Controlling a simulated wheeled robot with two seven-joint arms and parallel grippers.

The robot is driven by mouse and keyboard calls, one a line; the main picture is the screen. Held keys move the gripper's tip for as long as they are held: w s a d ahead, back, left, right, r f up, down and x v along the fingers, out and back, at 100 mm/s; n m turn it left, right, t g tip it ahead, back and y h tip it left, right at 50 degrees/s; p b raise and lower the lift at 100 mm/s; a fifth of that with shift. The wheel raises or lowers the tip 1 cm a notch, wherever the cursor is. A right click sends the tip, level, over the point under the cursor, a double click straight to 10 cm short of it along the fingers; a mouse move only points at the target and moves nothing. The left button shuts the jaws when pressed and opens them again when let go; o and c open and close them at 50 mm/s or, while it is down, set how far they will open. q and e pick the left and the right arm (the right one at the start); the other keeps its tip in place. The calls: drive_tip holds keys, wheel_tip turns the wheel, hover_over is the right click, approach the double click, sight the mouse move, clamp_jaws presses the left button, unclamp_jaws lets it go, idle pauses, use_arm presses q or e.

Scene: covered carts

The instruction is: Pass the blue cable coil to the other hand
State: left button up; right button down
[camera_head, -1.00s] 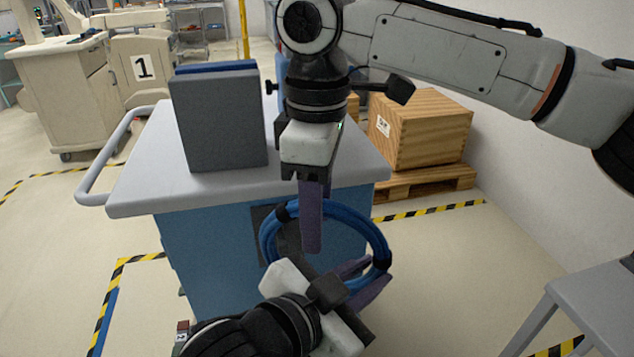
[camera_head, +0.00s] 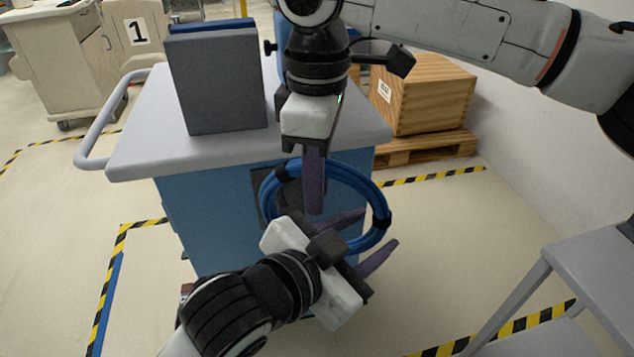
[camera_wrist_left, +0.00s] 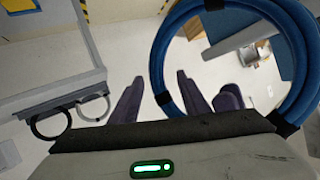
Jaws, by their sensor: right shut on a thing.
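The blue cable coil (camera_head: 378,196) is a ring with black ties, hanging in front of the blue-sided cart. My right gripper (camera_head: 314,190), coming down from above, is shut on the top of the coil. My left gripper (camera_head: 378,228), at the coil's lower right, is open. Its purple fingers are spread, one toward the inside of the ring and one outside it. The left wrist view shows the coil (camera_wrist_left: 161,62) large at the upper right, with the fingers near its lower edge. Whether a finger touches the cable cannot be told.
The cart's grey top (camera_head: 140,140) carries an upright dark grey box (camera_head: 215,85). A wooden crate (camera_head: 425,95) sits on a pallet (camera_head: 430,150) by the right wall. A grey table (camera_head: 590,265) stands at lower right. Floor between cart and table is clear.

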use_arm(q)
drive_tip(key=s+a+f+n+y, duration=0.2)
drive_tip(key=a+f, duration=0.5)
drive_tip(key=f, duration=0.4)
drive_tip(key=s+a+f+n+g+y, duration=0.1)
drive_tip(key=s+a+f+n+y, duration=0.1)
drive_tip(key=s+a+f+n, duration=0.2)
drive_tip(key=s+a+f+n+g+y, duration=0.1)
drive_tip(key=s+a+f, duration=0.7)
drive_tip(key=f, duration=1.1)
drive_tip(key=shift+a+n+y, duration=0.5)
drive_tip(key=shift+a+n, duration=0.4)
drive_tip(key=shift+a, duration=0.3)
